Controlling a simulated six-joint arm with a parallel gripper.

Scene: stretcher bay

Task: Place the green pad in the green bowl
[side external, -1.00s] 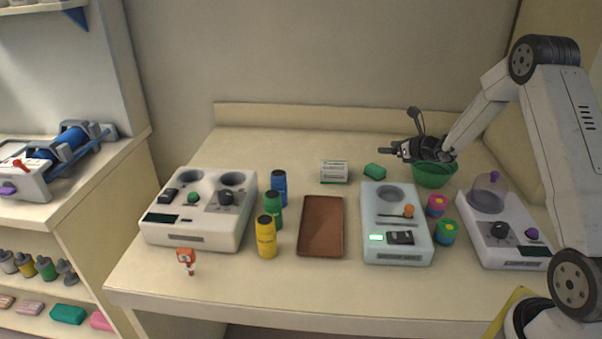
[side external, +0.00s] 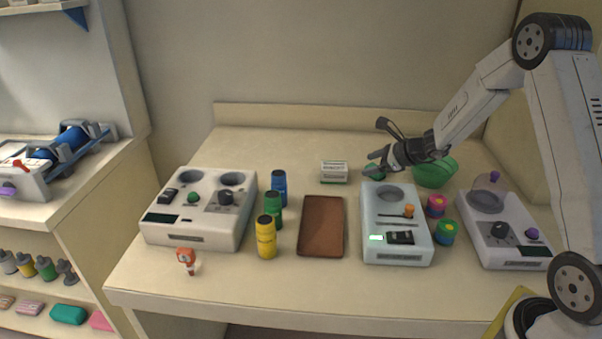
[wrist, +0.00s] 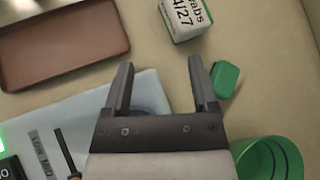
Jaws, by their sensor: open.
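The green pad (wrist: 225,79) lies on the table just right of my gripper's right finger in the wrist view. In the side view the pad (side external: 375,172) is partly hidden behind my gripper (side external: 374,163). My gripper (wrist: 159,82) is open with nothing between its fingers, which point past the back of the pale blue device. The green bowl (side external: 436,172) stands to the right of the pad, partly covered by my wrist in the side view. The bowl (wrist: 268,158) also shows at the lower right of the wrist view, and its visible interior looks empty.
A white labelled box (side external: 334,171) stands left of the pad. The pale blue device (side external: 397,222) is in front of the pad, with a brown tray (side external: 321,226) to its left. Pink and green jars (side external: 442,218) stand in front of the bowl. The back of the table is clear.

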